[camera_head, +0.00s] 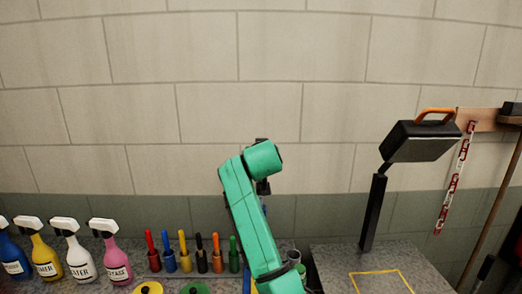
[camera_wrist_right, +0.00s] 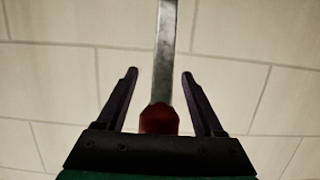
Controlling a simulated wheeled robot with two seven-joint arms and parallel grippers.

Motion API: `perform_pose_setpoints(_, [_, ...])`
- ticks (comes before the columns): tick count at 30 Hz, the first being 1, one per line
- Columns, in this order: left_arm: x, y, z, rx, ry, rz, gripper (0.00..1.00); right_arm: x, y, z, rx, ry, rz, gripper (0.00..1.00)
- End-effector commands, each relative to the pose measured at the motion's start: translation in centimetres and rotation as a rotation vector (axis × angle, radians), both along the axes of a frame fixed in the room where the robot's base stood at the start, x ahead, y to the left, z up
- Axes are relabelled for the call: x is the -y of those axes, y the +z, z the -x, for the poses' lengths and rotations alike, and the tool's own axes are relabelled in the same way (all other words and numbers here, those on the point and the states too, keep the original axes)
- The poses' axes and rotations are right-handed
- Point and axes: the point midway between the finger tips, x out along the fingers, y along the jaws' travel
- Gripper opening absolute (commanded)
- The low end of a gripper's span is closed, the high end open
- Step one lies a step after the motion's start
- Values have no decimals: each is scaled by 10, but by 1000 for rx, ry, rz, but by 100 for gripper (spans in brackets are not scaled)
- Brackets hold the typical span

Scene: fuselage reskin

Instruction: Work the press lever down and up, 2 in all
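In the right wrist view, my right gripper (camera_wrist_right: 159,74) has its two dark fingers spread apart. A grey metal bar (camera_wrist_right: 166,40) with a dark red end (camera_wrist_right: 158,119), which looks like a lever, shows between the fingers, with a gap on each side. I cannot tell its depth relative to the fingertips. In the head view, a green arm (camera_head: 248,215) of mine rises in the middle; its gripper is mostly hidden behind the wrist, and no such bar is clear there. My left gripper is not identifiable in view.
At right, a black post (camera_head: 373,212) carries a black box (camera_head: 425,143) with an orange handle (camera_head: 435,114) above a grey bench (camera_head: 335,262). Spray bottles (camera_head: 77,251) and upright coloured-handled tools (camera_head: 186,253) stand at left. A block wall (camera_head: 300,60) is behind.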

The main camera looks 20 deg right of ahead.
Motion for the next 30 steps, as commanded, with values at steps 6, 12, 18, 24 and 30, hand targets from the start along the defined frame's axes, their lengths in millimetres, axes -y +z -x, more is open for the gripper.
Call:
perform_pose_setpoints(6, [0, -1, -2, 3, 0, 0, 84, -1, 4, 2, 9, 1, 3, 69])
perform_pose_setpoints(12, [0, -22, -1, 1, 0, 0, 84, -10, 6, 27, 12, 2, 1, 69])
perform_pose_setpoints(18, [0, -49, 0, 0, -1, 0, 84, -26, 16, 72, 9, 2, -1, 69])
perform_pose_setpoints(24, [0, -67, 0, 0, -1, 0, 84, -41, 28, 114, 3, 3, -1, 69])
perform_pose_setpoints(30, [0, -69, 0, -1, -2, 0, 84, -44, 34, 127, -2, 0, -1, 69])
